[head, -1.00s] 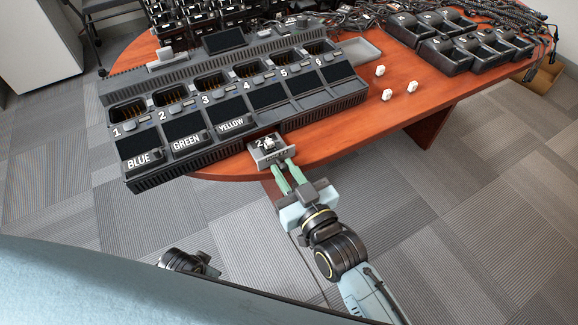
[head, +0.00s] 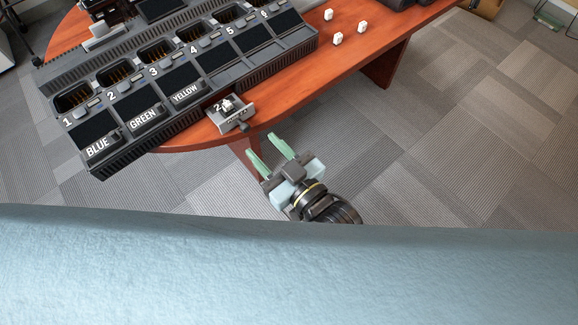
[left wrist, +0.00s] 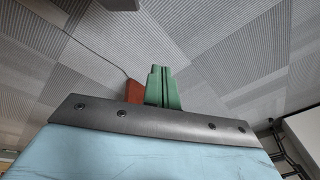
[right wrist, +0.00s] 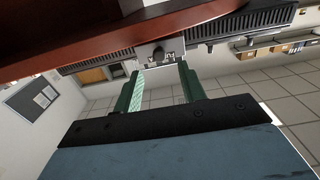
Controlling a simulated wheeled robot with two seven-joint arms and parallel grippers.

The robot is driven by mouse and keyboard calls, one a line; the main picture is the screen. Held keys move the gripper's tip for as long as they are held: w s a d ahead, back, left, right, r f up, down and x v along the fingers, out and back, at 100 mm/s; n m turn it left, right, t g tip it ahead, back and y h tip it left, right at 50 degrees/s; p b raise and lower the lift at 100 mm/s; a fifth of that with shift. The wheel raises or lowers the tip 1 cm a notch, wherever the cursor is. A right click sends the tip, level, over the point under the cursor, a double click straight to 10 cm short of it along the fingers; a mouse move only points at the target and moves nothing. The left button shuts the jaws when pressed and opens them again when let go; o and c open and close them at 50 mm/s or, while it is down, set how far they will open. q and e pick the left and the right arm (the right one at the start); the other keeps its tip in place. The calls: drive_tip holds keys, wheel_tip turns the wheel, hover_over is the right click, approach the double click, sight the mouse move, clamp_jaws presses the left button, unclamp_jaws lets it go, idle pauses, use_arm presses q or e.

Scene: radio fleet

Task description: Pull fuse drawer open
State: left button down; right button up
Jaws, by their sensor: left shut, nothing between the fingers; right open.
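The fuse drawer (head: 229,113) is a small grey tray with a dark knob on its front. It sticks out from the front of the black charging station (head: 129,154), over the table edge, with a white piece in it. It also shows in the right wrist view (right wrist: 161,57). My right gripper (head: 269,146) is open and empty, just in front of the drawer and apart from it. Its green fingers also show in the right wrist view (right wrist: 160,88). My left gripper shows only in the left wrist view (left wrist: 161,72), with its fingers together, over the floor.
The station has numbered bays and blue, green and yellow labels. Three small white pieces, one of them a white fuse (head: 337,39), lie on the wooden table (head: 300,82) to the right. The floor in front is clear.

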use_arm(q)
drive_tip(key=s+f, duration=0.2)
drive_tip(key=s+f+p, duration=0.1)
drive_tip(key=shift+a, duration=0.25)
use_arm(e)
drive_tip(key=v, duration=0.7)
drive_tip(key=shift+d, duration=0.15)
drive_tip(key=shift+s, duration=0.15)
